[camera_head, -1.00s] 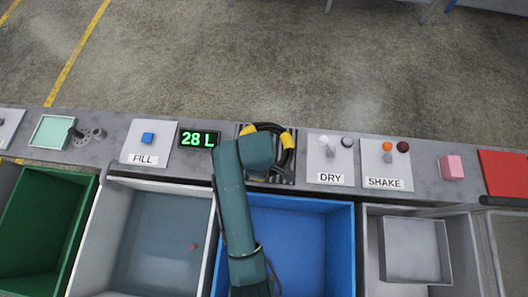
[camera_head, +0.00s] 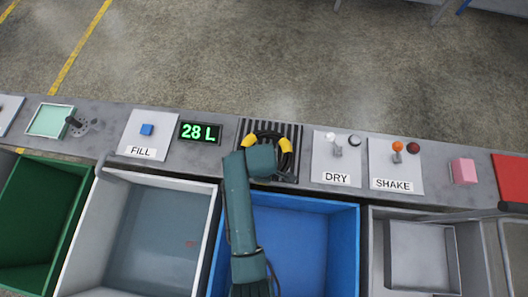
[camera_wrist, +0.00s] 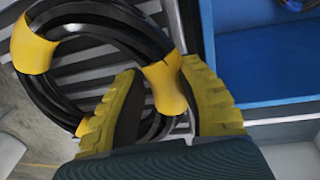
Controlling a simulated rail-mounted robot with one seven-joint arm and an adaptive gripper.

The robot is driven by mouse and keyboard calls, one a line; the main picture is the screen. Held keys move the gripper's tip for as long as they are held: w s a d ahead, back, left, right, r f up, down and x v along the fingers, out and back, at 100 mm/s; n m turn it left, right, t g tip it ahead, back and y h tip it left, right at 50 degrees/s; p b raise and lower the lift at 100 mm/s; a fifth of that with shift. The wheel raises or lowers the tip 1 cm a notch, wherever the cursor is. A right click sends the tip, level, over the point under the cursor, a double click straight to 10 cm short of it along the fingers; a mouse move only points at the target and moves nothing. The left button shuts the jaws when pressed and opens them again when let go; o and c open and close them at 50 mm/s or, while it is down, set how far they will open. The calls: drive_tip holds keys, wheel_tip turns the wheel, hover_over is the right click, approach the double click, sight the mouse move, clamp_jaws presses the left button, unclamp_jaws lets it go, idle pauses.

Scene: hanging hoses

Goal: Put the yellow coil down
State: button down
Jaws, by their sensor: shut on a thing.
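The yellow coil (camera_head: 286,145) is a ring of black hose with yellow bands. It is at the slatted dark rack (camera_head: 292,129) on the counter, behind the blue bin. In the wrist view the coil (camera_wrist: 32,48) lies over the grey slats (camera_wrist: 95,68); whether it touches them is hard to tell. My gripper (camera_wrist: 160,72) has its ridged yellow fingers on either side of one yellow band and is shut on it. In the head view my arm hides the gripper and the near part of the coil.
Along the counter are the FILL panel (camera_head: 148,140), the 28 L display (camera_head: 200,133), the DRY panel (camera_head: 325,172) and the SHAKE panel (camera_head: 395,175) with levers. A pink block (camera_head: 464,171) is to the right. Below are the green, white, blue (camera_head: 335,225) and grey bins.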

drive_tip(key=c, duration=0.8)
unclamp_jaws()
drive_tip(key=shift+f, duration=0.1)
wheel_tip(320, 180, up, 12)
drive_tip(key=s+p, duration=0.2)
drive_tip(key=p, duration=0.1)
drive_tip(key=w+d+r+m+t, duration=0.2)
drive_tip(key=w+r+m+t, duration=0.35)
drive_tip(key=r, duration=0.65)
drive_tip(key=w+d+r+m+t, duration=0.1)
drive_tip(key=w+r+m+t, duration=0.4)
drive_tip(key=r, duration=0.7)
drive_tip(key=s+d+r+m+t, duration=0.2)
drive_tip(key=s+r+m+t, duration=0.1)
drive_tip(key=r, duration=0.9)
drive_tip(key=s+d+r+m+t, duration=0.2)
drive_tip(key=s+r+t, duration=0.4)
drive_tip(key=r, duration=0.6)
drive_tip(key=shift+s+r+m+t, duration=0.25)
drive_tip(key=shift+m+t, duration=0.4)
drive_tip(key=shift+m, duration=0.1)
